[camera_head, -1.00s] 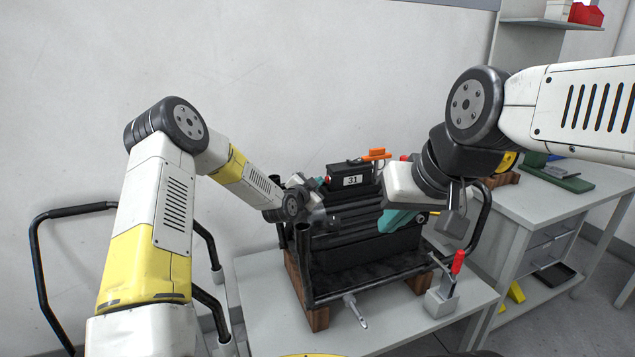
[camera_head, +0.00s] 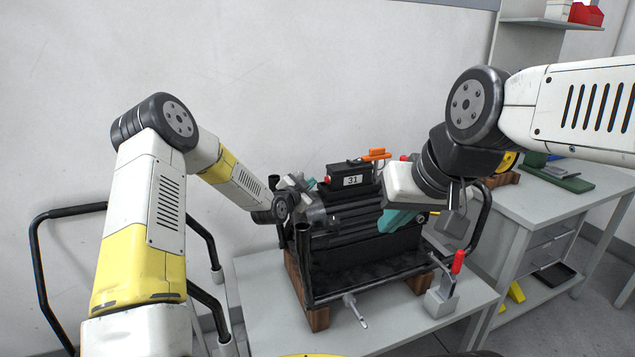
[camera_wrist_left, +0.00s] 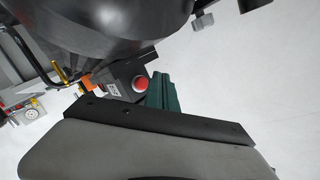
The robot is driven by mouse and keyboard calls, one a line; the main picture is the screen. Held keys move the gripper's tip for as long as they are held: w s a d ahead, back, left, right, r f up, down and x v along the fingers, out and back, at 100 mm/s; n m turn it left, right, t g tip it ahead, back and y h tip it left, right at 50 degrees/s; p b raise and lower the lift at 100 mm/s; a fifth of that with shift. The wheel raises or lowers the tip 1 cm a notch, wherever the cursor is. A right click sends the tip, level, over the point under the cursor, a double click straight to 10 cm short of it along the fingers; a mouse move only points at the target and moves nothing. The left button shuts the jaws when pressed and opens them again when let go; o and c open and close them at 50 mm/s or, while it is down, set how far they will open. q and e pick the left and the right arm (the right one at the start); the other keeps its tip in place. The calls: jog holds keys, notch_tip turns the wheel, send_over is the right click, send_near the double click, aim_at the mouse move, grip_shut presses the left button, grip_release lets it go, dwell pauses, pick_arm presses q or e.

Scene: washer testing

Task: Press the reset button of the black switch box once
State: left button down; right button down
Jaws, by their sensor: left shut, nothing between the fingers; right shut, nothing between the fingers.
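The black switch box (camera_head: 350,174), labelled 31, sits on top of the dark machine (camera_head: 350,232). A red button (camera_head: 327,180) shows at its left side; in the left wrist view the round red button (camera_wrist_left: 140,83) is clear, on the dark box. My left gripper (camera_head: 311,184) is shut and empty, just left of the box, with its teal fingers apart from the button in the head view. Its green fingers (camera_wrist_left: 165,94) show right beside the button in the left wrist view. My right gripper (camera_head: 397,219) is shut and empty at the machine's right side, partly hidden by its wrist.
An orange part (camera_head: 375,154) stands behind the switch box. A red-handled clamp (camera_head: 442,297) stands on the grey table (camera_head: 265,300) at the front right. A bench (camera_head: 560,200) is at the right.

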pick_arm(q)
jog(key=a, duration=0.1)
jog(key=s+a, duration=0.1)
jog(key=a, duration=0.3)
jog(key=shift+s+a, duration=0.1)
jog(key=shift+s, duration=0.25)
